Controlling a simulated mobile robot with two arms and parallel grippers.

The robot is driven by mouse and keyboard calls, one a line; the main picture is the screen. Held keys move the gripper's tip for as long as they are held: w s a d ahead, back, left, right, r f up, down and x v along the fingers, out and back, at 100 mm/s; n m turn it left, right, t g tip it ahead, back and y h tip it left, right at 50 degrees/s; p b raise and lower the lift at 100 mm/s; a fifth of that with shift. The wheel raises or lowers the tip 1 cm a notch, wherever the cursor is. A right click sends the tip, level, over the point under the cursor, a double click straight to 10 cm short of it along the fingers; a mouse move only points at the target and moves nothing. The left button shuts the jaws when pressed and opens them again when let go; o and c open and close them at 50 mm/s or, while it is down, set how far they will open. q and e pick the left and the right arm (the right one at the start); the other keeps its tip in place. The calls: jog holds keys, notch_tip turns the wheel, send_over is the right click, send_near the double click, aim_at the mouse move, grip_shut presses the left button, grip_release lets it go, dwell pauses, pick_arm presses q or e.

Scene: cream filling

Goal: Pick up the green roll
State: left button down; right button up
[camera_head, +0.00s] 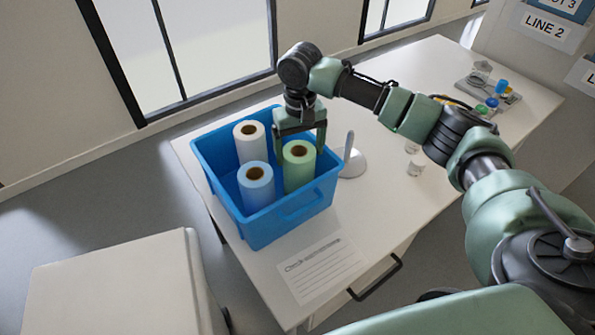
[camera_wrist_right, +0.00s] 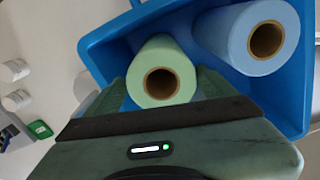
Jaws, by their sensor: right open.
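The green roll (camera_head: 299,166) stands upright in the blue crate (camera_head: 262,228), at its right side. My right gripper (camera_head: 300,140) is open above the crate, with its fingers reaching down around the top of the green roll. In the right wrist view the green roll (camera_wrist_right: 161,76) lies between the two green fingers (camera_wrist_right: 160,95); I cannot tell whether they touch it. A blue roll (camera_head: 257,186) and a white roll (camera_head: 249,141) stand in the same crate. The blue roll also shows in the wrist view (camera_wrist_right: 248,38). My left gripper is not in view.
The crate stands on a white table (camera_head: 400,205). A paper sheet (camera_head: 322,268) lies in front of it. A white stand (camera_head: 349,161) is close to the crate's right. Small clear jars (camera_head: 415,166) and a tray of small items (camera_head: 488,92) are further right.

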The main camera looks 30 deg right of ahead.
aim_at(299, 177)
notch_tip(299, 177, down, 7)
jog(key=shift+s+a+r+p, duration=0.15)
jog(key=shift+p, duration=0.65)
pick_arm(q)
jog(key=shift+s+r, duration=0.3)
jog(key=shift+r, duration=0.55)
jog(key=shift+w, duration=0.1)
pick_arm(e)
jog(key=c, duration=1.4)
